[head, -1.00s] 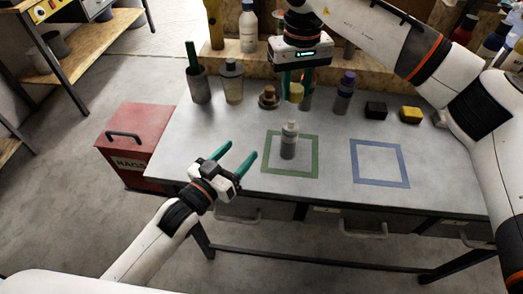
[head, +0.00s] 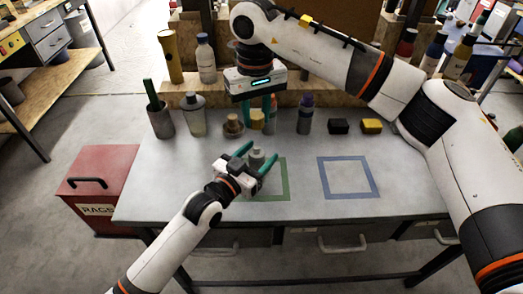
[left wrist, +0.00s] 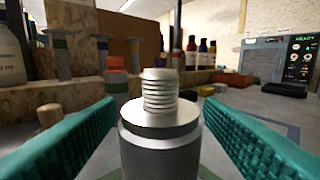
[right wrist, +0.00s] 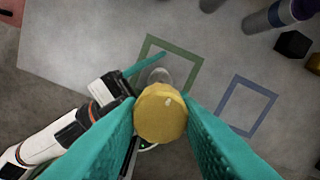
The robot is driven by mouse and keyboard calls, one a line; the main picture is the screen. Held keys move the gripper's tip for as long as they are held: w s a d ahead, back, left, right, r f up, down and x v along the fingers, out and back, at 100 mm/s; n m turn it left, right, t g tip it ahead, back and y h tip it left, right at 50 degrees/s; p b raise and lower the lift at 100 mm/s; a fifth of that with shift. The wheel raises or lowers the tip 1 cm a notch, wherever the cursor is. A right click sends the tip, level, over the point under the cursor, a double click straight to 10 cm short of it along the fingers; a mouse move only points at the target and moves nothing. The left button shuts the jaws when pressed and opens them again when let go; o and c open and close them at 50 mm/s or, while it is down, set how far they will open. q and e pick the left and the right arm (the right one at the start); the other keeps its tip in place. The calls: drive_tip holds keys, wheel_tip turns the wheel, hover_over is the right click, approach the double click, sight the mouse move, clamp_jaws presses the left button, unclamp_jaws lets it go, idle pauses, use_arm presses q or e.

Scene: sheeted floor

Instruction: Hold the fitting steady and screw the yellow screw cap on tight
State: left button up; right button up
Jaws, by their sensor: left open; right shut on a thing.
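The fitting (head: 257,159) is a grey metal cylinder standing upright in the green square on the table. In the left wrist view the fitting (left wrist: 160,140) shows a bare threaded neck on top. My left gripper (head: 257,160) is open, its teal fingers on either side of the fitting; contact cannot be told. The yellow screw cap (right wrist: 161,113) is between the fingers of my right gripper (right wrist: 161,112), which is shut on it. In the head view the cap (head: 257,119) hangs above and behind the fitting, partly covered by the fingers.
A blue square (head: 347,177) on the table is empty. Along the back stand a cup (head: 160,122), bottles, a brown stopper-like thing (head: 233,125), a black block (head: 339,127) and a yellow block (head: 371,126). A red rags bin (head: 100,185) stands at the left.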

sight(257, 148)
use_arm(q)
drive_tip(key=shift+x, duration=0.95)
drive_tip(key=c, duration=1.2)
use_arm(e)
drive_tip(key=o, duration=0.5)
drive_tip(key=c, duration=0.5)
drive_tip(key=shift+o, duration=0.2)
drive_tip(key=shift+f, duration=2.9)
